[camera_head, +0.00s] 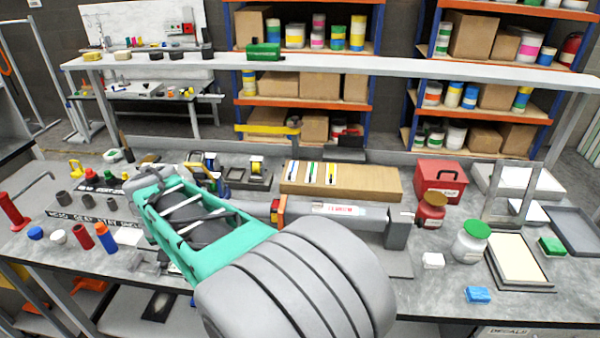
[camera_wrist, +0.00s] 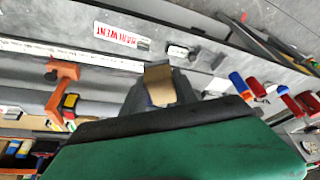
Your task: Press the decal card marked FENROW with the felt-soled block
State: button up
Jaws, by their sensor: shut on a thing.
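My gripper (camera_wrist: 158,76) is shut on a small tan block (camera_wrist: 162,90), which I take to be the felt-soled block; its sole is not clearly visible. In the head view my teal gripper housing (camera_head: 212,232) is over the left-middle of the bench, and the fingertips and block are hidden. A white card with red letters (camera_wrist: 121,35) lies on a grey surface in the wrist view and seems to read HARWENT. In the head view a white label with red letters (camera_head: 335,208) is on the grey tube; its word is too small to read. I cannot make out FENROW.
An orange clamp (camera_head: 278,211) is on the tube. A cream-topped tray (camera_head: 547,280) is at the right.

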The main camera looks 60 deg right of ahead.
jog(key=s+d+r+m+g+h+p, duration=0.1)
jog(key=d+r+m+g+p, duration=0.15)
jog(key=d+m, duration=0.6)
notch_tip(320, 180, up, 2)
jog(key=m+g+y+p, duration=0.2)
jog(key=m+g+p, duration=0.25)
jog(key=m, duration=1.15)
send_over(338, 209)
jog(key=w, duration=0.1)
jog(key=shift+w+a+r+n+g, duration=0.15)
jog(key=shift+a+r+n+g, duration=0.1)
jog(key=shift+g, duration=0.15)
notch_tip(338, 209, down, 6)
jog(key=b, duration=0.5)
jog(key=shift+r+b, duration=0.25)
jog(key=shift+b, duration=0.1)
jog(key=shift+f+b, duration=0.55)
jog(key=shift+f, duration=0.05)
jog(key=shift+r, duration=0.1)
